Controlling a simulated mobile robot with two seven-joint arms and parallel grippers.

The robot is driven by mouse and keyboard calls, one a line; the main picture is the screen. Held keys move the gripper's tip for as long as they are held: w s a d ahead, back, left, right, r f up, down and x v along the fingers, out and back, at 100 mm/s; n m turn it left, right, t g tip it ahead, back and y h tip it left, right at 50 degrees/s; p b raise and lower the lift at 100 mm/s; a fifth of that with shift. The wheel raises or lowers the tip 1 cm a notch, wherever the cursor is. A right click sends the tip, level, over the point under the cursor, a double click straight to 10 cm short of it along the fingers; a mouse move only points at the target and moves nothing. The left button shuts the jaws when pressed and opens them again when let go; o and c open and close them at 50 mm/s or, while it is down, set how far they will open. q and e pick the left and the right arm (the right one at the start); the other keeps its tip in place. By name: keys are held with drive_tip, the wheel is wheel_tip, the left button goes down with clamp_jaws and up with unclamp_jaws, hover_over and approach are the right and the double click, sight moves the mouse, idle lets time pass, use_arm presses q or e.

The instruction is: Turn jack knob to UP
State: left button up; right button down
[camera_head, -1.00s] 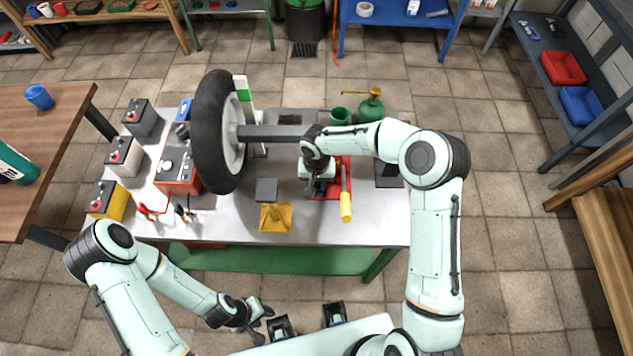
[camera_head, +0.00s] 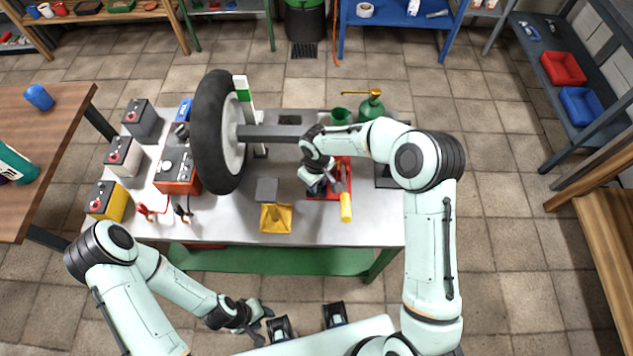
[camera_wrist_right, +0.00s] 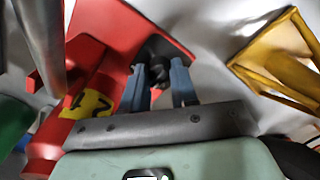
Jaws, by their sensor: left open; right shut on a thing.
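The red jack (camera_head: 343,166) sits on the right part of the grey workbench, with its yellow-gripped handle (camera_head: 346,207) pointing to the front. The red jack body fills the left of the right wrist view (camera_wrist_right: 92,62) and carries a yellow label. The small black jack knob (camera_wrist_right: 158,74) lies between the blue-grey fingers of my right gripper (camera_wrist_right: 161,86), which is shut on it. In the head view my right gripper (camera_head: 318,187) is over the jack's left side and hides the knob. My left gripper (camera_head: 265,323) is open and empty in front of the bench.
A wheel (camera_head: 214,132) stands upright left of the jack. A yellow jack stand (camera_head: 275,218) is close to the jack's left. Batteries (camera_head: 123,156) line the bench's left end. A green oil can (camera_head: 371,106) stands behind the jack. The front right bench edge is clear.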

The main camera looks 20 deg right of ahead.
drive_tip(key=n, duration=0.4)
drive_tip(key=shift+n+p, duration=0.3)
drive_tip(key=shift+p, duration=0.1)
use_arm(q)
drive_tip(key=shift+w+r+p, duration=0.25)
drive_tip(key=shift+w+r, duration=0.1)
drive_tip(key=shift+r, duration=0.25)
drive_tip(key=shift+w+r+p, duration=0.2)
drive_tip(key=shift+w+r, duration=0.15)
drive_tip(key=shift+r, duration=0.2)
use_arm(e)
drive_tip(key=shift+n, duration=1.9)
drive_tip(key=c, duration=0.9)
unclamp_jaws()
drive_tip(key=shift+o, duration=0.2)
drive_tip(key=shift+r, duration=0.1)
use_arm(q)
drive_tip(key=shift+w+r+p, duration=0.3)
drive_tip(key=shift+r, duration=0.1)
use_arm(e)
wheel_tip(320, 180, up, 13)
